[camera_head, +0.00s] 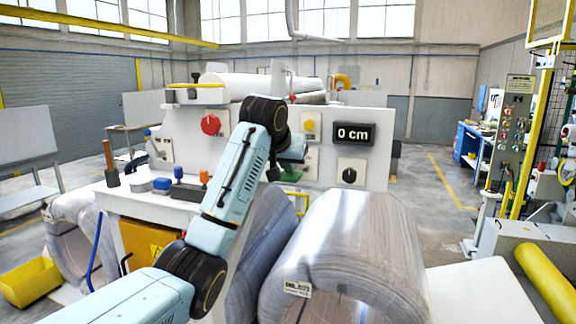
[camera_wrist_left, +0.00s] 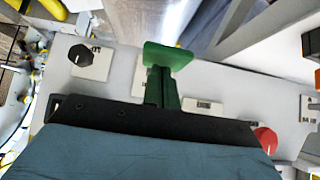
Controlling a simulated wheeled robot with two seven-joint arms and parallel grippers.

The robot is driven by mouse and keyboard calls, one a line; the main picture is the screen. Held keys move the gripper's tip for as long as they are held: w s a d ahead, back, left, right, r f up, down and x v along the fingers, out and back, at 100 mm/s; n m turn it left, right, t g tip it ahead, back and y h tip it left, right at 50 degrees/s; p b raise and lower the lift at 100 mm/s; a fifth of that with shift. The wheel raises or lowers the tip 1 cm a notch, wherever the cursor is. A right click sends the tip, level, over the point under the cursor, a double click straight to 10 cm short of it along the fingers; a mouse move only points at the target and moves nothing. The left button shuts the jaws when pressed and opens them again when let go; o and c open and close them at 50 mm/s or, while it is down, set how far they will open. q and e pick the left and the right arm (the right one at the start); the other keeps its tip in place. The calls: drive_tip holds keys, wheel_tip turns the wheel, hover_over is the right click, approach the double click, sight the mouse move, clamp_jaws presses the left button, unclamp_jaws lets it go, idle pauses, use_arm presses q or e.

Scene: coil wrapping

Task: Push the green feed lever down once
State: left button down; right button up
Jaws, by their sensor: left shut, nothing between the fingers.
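The green feed lever (camera_head: 291,175) sits on the white front panel of the machine, mostly hidden behind my left wrist. In the left wrist view the lever (camera_wrist_left: 168,56) shows a flat green handle and a green stem that runs behind the dark edge of my gripper. My left gripper (camera_head: 273,174) is shut and empty, close beside the lever. I cannot tell whether it touches the lever. Its fingertips do not show clearly. My right gripper is out of view.
The panel carries a red knob (camera_head: 211,124), a yellow button (camera_head: 310,124), a black dial (camera_head: 350,175) and a display (camera_head: 353,133) reading 0 cm. A large wrapped coil (camera_head: 350,250) stands in front at the right. Small tools stand on the ledge at the left.

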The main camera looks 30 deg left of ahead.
sight(287, 178)
use_arm(q)
drive_tip(key=f+t+b, duration=0.1)
drive_tip(key=b, duration=0.2)
drive_tip(key=f+t+b, duration=0.2)
drive_tip(key=b, duration=0.2)
drive_tip(key=shift+s+d+y, duration=0.1)
drive_tip(key=shift+s+y, duration=0.25)
drive_tip(key=shift+y, duration=0.05)
wheel_tip(287, 178, down, 3)
drive_tip(key=t+b, duration=0.2)
drive_tip(key=b, duration=0.1)
drive_tip(key=shift+s+f, duration=0.1)
drive_tip(key=shift+f, duration=0.1)
drive_tip(key=shift+d, duration=0.1)
drive_tip(key=r+p, duration=0.1)
drive_tip(key=s+r+p, duration=0.1)
drive_tip(key=r+p, duration=0.2)
drive_tip(key=shift+s+d+r+p, duration=0.2)
drive_tip(key=shift+s+p, duration=0.05)
drive_tip(key=shift+p, duration=0.1)
drive_tip(key=b+v, duration=0.2)
drive_tip(key=v, duration=0.8)
